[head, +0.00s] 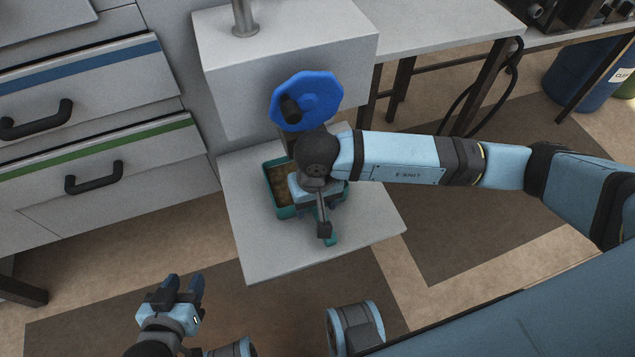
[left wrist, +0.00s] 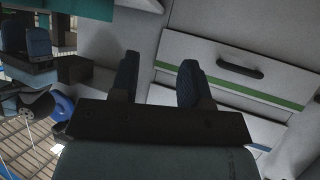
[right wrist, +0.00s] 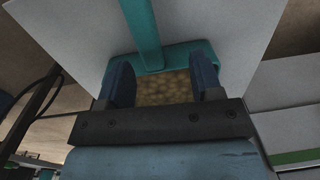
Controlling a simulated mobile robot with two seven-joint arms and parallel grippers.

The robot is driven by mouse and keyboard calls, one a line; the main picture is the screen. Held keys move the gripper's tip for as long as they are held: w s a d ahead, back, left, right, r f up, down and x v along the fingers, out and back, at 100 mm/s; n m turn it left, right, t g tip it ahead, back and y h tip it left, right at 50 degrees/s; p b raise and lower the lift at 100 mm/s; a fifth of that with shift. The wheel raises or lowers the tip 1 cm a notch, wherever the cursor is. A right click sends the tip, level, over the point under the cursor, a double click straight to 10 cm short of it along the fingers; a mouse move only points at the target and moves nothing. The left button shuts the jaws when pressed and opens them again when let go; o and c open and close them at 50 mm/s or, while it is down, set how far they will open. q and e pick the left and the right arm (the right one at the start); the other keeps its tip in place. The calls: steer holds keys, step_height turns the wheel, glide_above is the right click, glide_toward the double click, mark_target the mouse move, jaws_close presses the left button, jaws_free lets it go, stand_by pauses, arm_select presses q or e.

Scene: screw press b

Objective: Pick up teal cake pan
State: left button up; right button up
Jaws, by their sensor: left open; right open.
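The teal cake pan (head: 284,211) sits on the grey press plate in the head view, partly hidden by my right arm. Its handle (head: 331,240) points toward the front. Brown lumpy contents fill it. In the right wrist view its rim (right wrist: 190,54) and handle (right wrist: 141,25) show close up. My right gripper (right wrist: 162,72) is open over the pan, with its fingers apart near the handle end; whether they touch the pan cannot be told. My left gripper (head: 184,284) is open and empty, low at the front left, away from the pan; it also shows in the left wrist view (left wrist: 158,65).
The grey plate (head: 260,262) lies below the press block (head: 245,60) and its blue handwheel (head: 320,95). Drawers with black handles (head: 93,177) stand at the left. A table (head: 450,30) and a blue barrel (head: 590,75) are at the right. Floor is open in front.

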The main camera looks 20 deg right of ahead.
steer(key=shift+w+d+f, duration=0.2)
steer(key=shift+w+d, duration=0.1)
steer(key=shift+d, duration=0.1)
steer(key=shift+f, duration=0.35)
steer(key=f, duration=0.2)
steer(key=f+b, duration=0.1)
steer(key=f, duration=0.3)
steer(key=shift+d+f, duration=0.25)
jaws_close()
